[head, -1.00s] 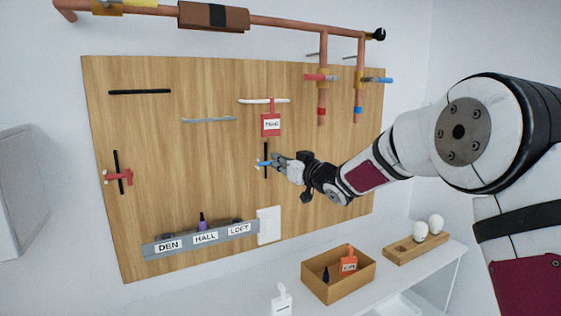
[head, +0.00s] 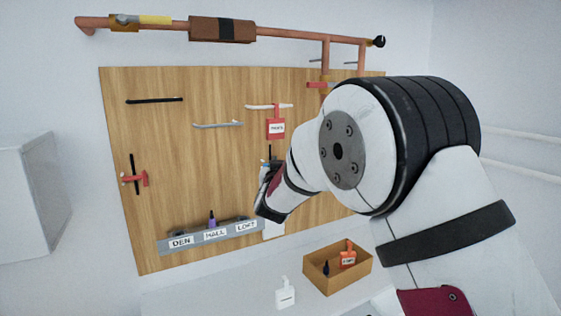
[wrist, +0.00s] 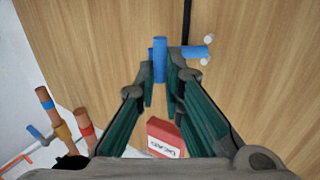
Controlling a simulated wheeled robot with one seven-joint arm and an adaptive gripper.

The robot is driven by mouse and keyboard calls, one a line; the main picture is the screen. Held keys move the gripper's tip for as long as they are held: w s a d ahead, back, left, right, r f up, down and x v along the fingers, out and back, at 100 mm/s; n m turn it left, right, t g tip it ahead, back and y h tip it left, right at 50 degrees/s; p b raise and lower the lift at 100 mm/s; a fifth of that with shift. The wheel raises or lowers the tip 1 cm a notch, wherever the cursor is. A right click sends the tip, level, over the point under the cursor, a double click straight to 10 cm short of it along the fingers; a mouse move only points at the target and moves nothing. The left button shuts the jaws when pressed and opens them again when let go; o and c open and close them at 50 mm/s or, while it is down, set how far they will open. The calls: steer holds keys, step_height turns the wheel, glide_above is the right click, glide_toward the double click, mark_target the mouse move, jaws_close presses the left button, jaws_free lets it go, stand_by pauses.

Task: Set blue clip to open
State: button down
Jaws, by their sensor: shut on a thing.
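The blue clip (wrist: 160,62) shows in the wrist view, with a blue cylindrical piece between my fingertips. Another blue piece with pale round ends (wrist: 195,51) lies just to the right, by a thin black bar (wrist: 187,18) on the wooden board. My gripper (wrist: 162,80) is shut on the upright blue piece. In the head view my arm covers most of the gripper and the clip, and only a short length of the black bar (head: 270,151) shows above.
A red labelled tag (head: 276,129) hangs on a white peg above the clip, and a red tag is near my fingers in the wrist view (wrist: 165,138). A grey labelled tray (head: 212,236) is at the board's lower left. A wooden box (head: 338,270) sits on the shelf.

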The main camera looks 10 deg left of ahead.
steer(key=a+m+h, duration=0.1)
steer(key=m+h, duration=0.1)
steer(key=h, duration=0.1)
steer(key=s+a+m+g+h+b, duration=0.1)
steer(key=m+h, duration=0.1)
steer(key=h, duration=0.2)
steer(key=s+a+m+g+h+b, duration=0.1)
steer(key=m+h, duration=0.1)
steer(key=h, duration=0.1)
steer(key=shift+f+m, duration=0.1)
steer(key=shift+m, duration=0.3)
steer(key=shift+a+h, duration=0.1)
steer(key=shift+h, duration=0.2)
steer(key=c, duration=1.7)
jaws_free()
steer(key=shift+s, duration=0.1)
steer(key=v, duration=1.2)
steer(key=shift+r, duration=0.25)
